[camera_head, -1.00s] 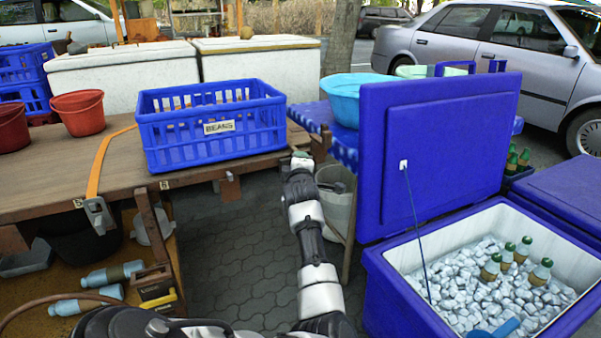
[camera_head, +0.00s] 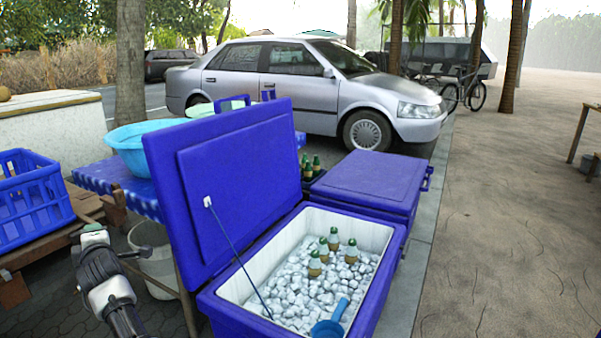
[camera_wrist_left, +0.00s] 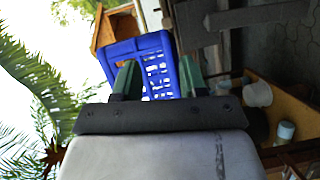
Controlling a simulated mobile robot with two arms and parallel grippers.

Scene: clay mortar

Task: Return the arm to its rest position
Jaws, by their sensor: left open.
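My left arm (camera_head: 108,285) comes in at the lower left of the head view, and its left gripper (camera_head: 92,232) is at the upper end. It is in front of the white bucket and right of the blue crate (camera_head: 30,205), apart from both as far as I can tell. In the left wrist view the left gripper (camera_wrist_left: 160,80) has two green-tipped fingers spread apart with nothing held between them. The blue crate (camera_wrist_left: 155,62) shows beyond the fingers there. My right gripper is in neither view.
A blue cooler (camera_head: 225,310) with raised lid (camera_head: 240,180) holds ice, bottles (camera_head: 333,240) and a blue scoop (camera_head: 330,328). A closed cooler (camera_head: 370,180) stands behind. A cyan basin (camera_head: 135,140) sits on a blue-covered table. A white bucket (camera_head: 155,262) stands below. Open ground (camera_head: 520,220) lies right.

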